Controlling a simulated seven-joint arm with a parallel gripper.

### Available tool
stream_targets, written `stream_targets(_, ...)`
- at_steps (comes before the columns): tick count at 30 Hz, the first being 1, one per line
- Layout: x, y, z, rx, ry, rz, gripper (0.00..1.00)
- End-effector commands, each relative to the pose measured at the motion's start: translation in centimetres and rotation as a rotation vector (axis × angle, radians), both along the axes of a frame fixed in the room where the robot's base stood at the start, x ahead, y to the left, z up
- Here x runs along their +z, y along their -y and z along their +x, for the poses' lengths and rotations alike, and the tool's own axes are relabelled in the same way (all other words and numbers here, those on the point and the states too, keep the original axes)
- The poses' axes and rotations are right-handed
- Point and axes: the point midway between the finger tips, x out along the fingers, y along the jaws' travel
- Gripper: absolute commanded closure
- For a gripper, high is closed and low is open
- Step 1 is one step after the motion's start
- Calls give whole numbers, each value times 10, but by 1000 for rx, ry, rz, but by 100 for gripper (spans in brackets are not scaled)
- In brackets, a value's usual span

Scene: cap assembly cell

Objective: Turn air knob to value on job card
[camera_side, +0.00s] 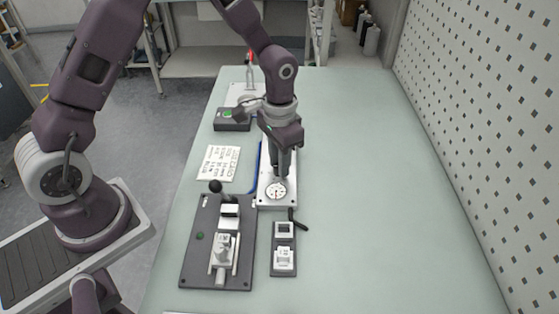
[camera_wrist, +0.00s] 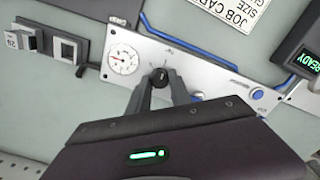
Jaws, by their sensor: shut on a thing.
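The black air knob (camera_wrist: 160,77) sits on the white air panel (camera_wrist: 205,76), and my gripper (camera_wrist: 161,86) is shut on it. In the side view my gripper (camera_side: 281,172) points straight down at the panel, and its fingers hide the knob. The round gauge (camera_wrist: 123,60) is beside the knob on the same panel, with a red needle; its reading is too small to tell. It also shows in the side view (camera_side: 276,190). The job card (camera_side: 219,163) lies on the table left of the panel. Only part of it shows in the wrist view (camera_wrist: 222,12), and its value cannot be read.
A dark fixture (camera_side: 200,243) with a black ball-ended lever stands at the front left. A small two-pocket block (camera_side: 284,232) is beside it. The table's right side is clear.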

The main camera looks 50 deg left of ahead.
Motion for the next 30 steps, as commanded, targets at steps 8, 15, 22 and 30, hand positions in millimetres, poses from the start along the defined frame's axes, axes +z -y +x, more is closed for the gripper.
stream_targets(8,0,0,0,1,2,0,53)
stream_targets(15,0,0,0,2,1,0,53)
stream_targets(22,36,0,1,3,6,1,53)
stream_targets(30,71,0,0,1,2,0,53)
